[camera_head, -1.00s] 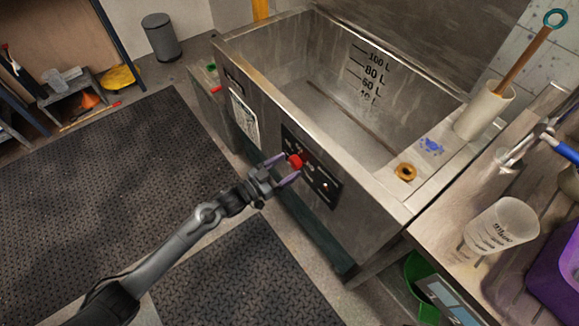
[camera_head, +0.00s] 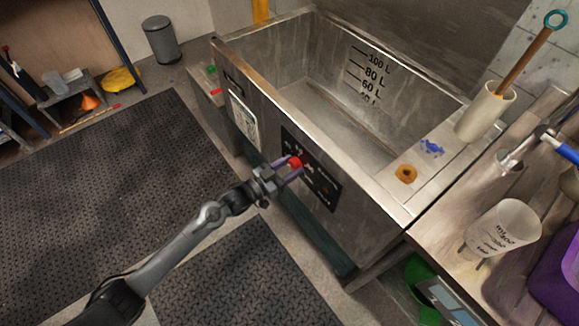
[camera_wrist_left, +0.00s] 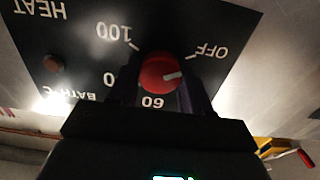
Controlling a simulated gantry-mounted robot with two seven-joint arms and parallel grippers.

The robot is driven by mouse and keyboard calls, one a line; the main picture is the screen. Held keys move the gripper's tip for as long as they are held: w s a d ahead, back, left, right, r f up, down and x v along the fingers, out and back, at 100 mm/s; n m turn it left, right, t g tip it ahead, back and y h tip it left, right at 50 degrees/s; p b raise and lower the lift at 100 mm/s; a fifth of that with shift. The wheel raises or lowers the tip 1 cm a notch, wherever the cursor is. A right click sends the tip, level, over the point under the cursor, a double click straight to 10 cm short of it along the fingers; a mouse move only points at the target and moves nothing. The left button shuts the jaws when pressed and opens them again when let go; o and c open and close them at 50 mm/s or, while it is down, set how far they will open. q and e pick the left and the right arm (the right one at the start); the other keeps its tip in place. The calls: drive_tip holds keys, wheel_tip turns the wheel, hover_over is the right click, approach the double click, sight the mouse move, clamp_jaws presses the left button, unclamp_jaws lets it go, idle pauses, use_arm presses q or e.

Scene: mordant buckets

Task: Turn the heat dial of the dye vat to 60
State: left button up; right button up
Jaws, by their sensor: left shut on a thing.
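The dye vat (camera_head: 375,195) is a large steel tub with a black control panel (camera_head: 322,188) on its front. The red heat dial (camera_head: 295,162) sits on that panel and shows closely in the left wrist view (camera_wrist_left: 158,72). My left gripper (camera_head: 286,169) is shut on the dial, one finger on each side. In the wrist view the panel appears upside down. The dial's white mark points right, a little below OFF; the 60 (camera_wrist_left: 152,102) is below the dial. Part of the scale is hidden by my fingers. My right gripper is not in view.
A round dark button or lamp (camera_wrist_left: 54,63) is on the panel beside the dial. A counter at right holds a measuring cup (camera_head: 503,228) and a purple container (camera_head: 556,270). A green bucket (camera_head: 420,285) is below. Dark mats (camera_head: 110,175) cover open floor at left.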

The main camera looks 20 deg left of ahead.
use_arm(q)
drive_tip(key=shift+m, duration=0.3)
drive_tip(key=m+p, duration=0.1)
drive_tip(key=m, duration=0.3)
drive_tip(key=shift+r+m, duration=0.1)
drive_tip(key=shift+m, duration=0.2)
drive_tip(key=m, duration=0.6)
drive_tip(key=shift+p, duration=0.4)
drive_tip(key=m, duration=0.6)
drive_tip(key=shift+m, duration=0.3)
drive_tip(key=m, duration=0.4)
drive_tip(key=shift+m, duration=0.9)
drive_tip(key=o, duration=1.1)
drive_tip(key=shift+c, duration=0.2)
